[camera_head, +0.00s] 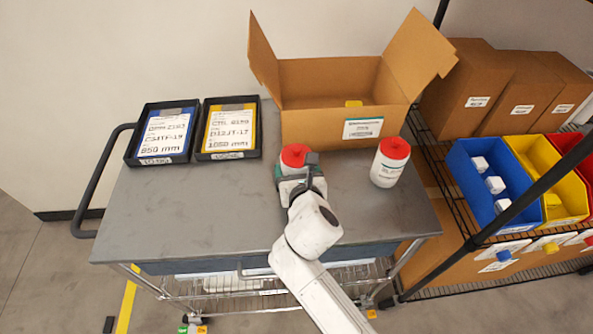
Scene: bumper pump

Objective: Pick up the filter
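Two white canisters with red tops, which look like filters, are on the grey cart top. One filter (295,155) is at the middle, directly beyond my gripper and partly hidden by it. The other filter (389,164) stands upright to the right, apart from my gripper. My gripper (296,167) is at the middle filter, with dark finger parts at its left and right sides. I cannot tell whether the fingers press on it or whether it is lifted.
An open cardboard box (337,129) stands behind the filters, with something yellow inside. Two black trays (129,158) with labelled cards lie at the left. A wire shelf at the right holds closed boxes (472,92) and blue (468,190) and yellow bins. The cart's front left is clear.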

